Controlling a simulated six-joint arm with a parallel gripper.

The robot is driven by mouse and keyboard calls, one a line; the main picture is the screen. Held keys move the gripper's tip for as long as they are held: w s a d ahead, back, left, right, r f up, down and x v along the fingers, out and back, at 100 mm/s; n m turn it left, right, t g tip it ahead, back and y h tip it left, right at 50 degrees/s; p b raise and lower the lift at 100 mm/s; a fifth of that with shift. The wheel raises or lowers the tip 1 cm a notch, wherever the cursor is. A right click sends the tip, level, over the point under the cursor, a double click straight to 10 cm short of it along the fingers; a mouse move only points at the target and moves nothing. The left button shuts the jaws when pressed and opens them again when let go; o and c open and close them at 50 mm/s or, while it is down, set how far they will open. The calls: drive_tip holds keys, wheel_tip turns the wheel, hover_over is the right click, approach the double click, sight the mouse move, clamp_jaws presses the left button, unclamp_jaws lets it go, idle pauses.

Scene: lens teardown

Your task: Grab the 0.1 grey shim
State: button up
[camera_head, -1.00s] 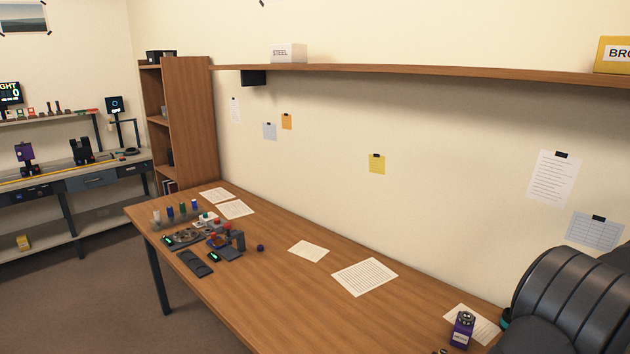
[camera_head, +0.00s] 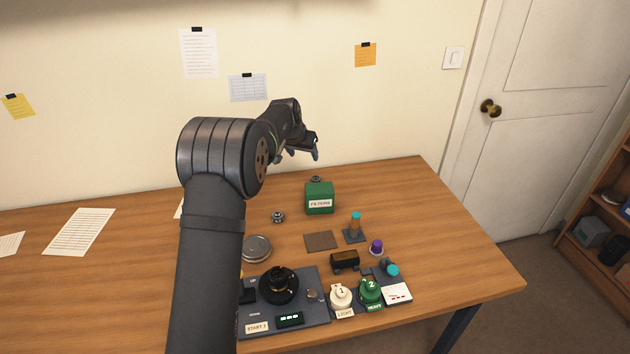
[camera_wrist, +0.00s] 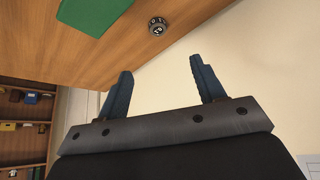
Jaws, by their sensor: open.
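I cannot pick out a shim marked 0.1 in either view. My gripper (camera_head: 306,153) is above the back of the table near the wall in the head view. In the wrist view my gripper (camera_wrist: 161,66) has its two blue fingers spread wide, with nothing between them. A small round dark knob-like thing (camera_wrist: 157,26) with pale marks stands on the table beyond the fingertips. A similar one (camera_head: 316,180) shows behind the green FILTERS box (camera_head: 319,197). Another small grey round piece (camera_head: 278,217) lies left of the box. Its markings are too small to read.
A dark base plate (camera_head: 308,312) with a black round fixture stands at the front. Beside it are a white knob (camera_head: 340,297) and a green knob (camera_head: 370,291). A brown mat (camera_head: 321,240), a round metal tin (camera_head: 256,248) and a purple-topped piece (camera_head: 376,247) are nearby. The right table side is clear.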

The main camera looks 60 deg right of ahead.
drive_tip(key=f, duration=0.1)
approach(315, 178)
drive_tip(key=x, duration=0.3)
drive_tip(key=shift+w+a+f, duration=0.1)
drive_tip(key=shift+w+a, duration=0.05)
drive_tip(key=shift+a, duration=0.05)
drive_tip(key=shift+s+x, duration=0.15)
drive_tip(key=shift+x, duration=1.15)
drive_tip(key=shift+s+x, duration=0.1)
drive_tip(key=shift+x, duration=1.25)
drive_tip(key=shift+d, duration=0.15)
drive_tip(key=shift+c, duration=0.3)
drive_tip(key=c, duration=1)
